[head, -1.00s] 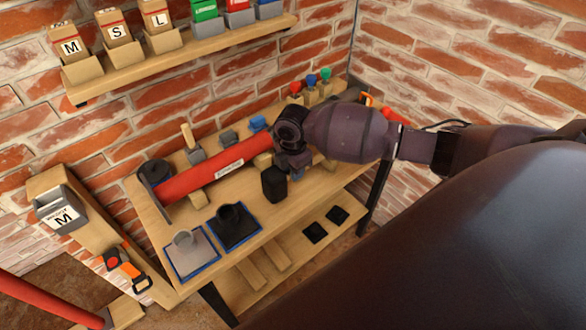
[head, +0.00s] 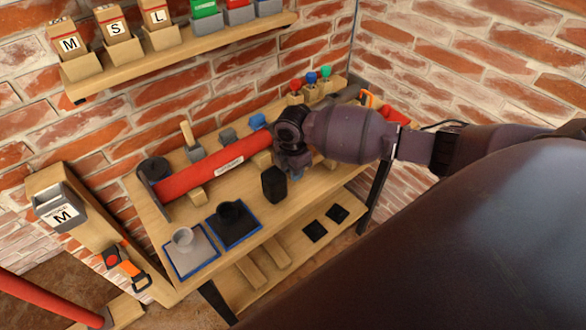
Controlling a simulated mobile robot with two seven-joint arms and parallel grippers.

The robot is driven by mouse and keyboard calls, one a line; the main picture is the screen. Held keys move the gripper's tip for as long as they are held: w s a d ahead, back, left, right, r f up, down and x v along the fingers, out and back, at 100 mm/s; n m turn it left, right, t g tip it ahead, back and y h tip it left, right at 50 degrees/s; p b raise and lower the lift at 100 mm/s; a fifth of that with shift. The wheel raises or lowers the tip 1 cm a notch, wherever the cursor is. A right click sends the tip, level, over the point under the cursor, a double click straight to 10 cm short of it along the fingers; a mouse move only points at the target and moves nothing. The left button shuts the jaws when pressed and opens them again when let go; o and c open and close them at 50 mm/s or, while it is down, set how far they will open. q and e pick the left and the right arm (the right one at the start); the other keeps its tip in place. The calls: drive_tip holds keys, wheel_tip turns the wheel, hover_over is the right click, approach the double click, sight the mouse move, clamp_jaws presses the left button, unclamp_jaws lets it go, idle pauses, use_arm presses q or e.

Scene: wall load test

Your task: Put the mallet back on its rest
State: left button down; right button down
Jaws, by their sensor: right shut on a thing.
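My right gripper (head: 294,163) is at the end of the dark arm that comes in from the right, over the middle of the workbench (head: 310,202). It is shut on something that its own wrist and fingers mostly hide. A black block (head: 274,184), which looks like the mallet's head, shows just left of and below the gripper. The mallet's handle is hidden, and I cannot tell whether the head touches the bench top. I cannot clearly make out the mallet's rest. My left gripper is not in view.
A red cylinder (head: 215,170) lies along the bench, left of the gripper. Two blue-edged trays (head: 203,265) (head: 243,241) sit at the front edge. Red, blue and green knobs (head: 311,78) stand behind. A wall shelf (head: 180,56) with lettered boxes hangs above.

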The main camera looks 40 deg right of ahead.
drive_tip(key=shift+f, duration=0.3)
drive_tip(key=shift+c, duration=1)
unclamp_jaws()
drive_tip(key=shift+r+p, duration=0.35)
drive_tip(key=shift+r, duration=3.6)
